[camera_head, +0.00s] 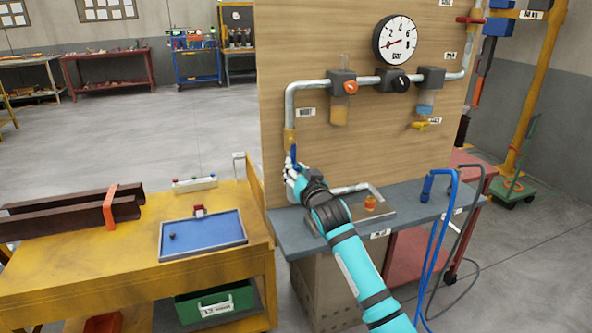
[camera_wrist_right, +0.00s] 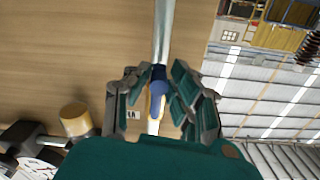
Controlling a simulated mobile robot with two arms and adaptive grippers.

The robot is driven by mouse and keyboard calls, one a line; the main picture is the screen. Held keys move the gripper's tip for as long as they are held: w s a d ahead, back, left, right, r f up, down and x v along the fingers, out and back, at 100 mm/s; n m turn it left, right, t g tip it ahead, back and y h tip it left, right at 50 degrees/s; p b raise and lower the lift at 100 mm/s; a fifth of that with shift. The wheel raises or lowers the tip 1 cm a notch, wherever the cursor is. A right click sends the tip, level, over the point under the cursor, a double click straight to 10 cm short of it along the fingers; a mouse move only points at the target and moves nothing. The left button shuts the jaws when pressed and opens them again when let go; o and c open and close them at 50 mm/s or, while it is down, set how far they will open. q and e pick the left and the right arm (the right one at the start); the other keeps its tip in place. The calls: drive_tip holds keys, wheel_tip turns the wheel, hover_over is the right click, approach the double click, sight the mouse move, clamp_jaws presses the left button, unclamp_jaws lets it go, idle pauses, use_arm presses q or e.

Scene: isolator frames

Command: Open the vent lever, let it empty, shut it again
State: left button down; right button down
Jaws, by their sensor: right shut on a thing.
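My right gripper (camera_head: 292,174) is at the left end of the pipework on the wooden panel. It is shut on a blue lever (camera_head: 294,157), which hangs below a brass-coloured valve (camera_head: 290,138) on the vertical pipe. In the right wrist view my fingers (camera_wrist_right: 160,92) close in from both sides of the blue lever (camera_wrist_right: 159,76), with the grey pipe (camera_wrist_right: 163,32) beyond it. The fingers hide part of the lever. A round gauge (camera_head: 395,39) above has its red needle towards the lower left. My left gripper is not in view.
The panel carries a regulator with an orange knob (camera_head: 351,87), a black knob (camera_head: 401,83) and a yellow tap (camera_head: 421,125). Below, the grey bench (camera_head: 412,213) holds an orange item (camera_head: 370,202) and blue hoses (camera_head: 440,220). A yellow table (camera_head: 120,255) with a blue tray (camera_head: 203,236) stands left.

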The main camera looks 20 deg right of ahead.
drive_tip(key=shift+d+r+n+p, duration=0.15)
drive_tip(key=shift+d+n+p, duration=0.35)
drive_tip(key=shift+n+p, duration=0.1)
idle(0.5)
drive_tip(key=d+r+n+p, duration=0.6)
drive_tip(key=n+p, duration=0.5)
drive_tip(key=n, duration=0.5)
drive_tip(key=shift+w+r, duration=0.2)
drive_tip(key=shift+r, duration=0.3)
drive_tip(key=shift+n, duration=0.4)
drive_tip(key=shift+a, duration=0.1)
drive_tip(key=c, duration=1.2)
unclamp_jaws()
drive_tip(key=shift+c, duration=0.2)
drive_tip(key=s, duration=1.2)
drive_tip(key=shift+s+f, duration=0.15)
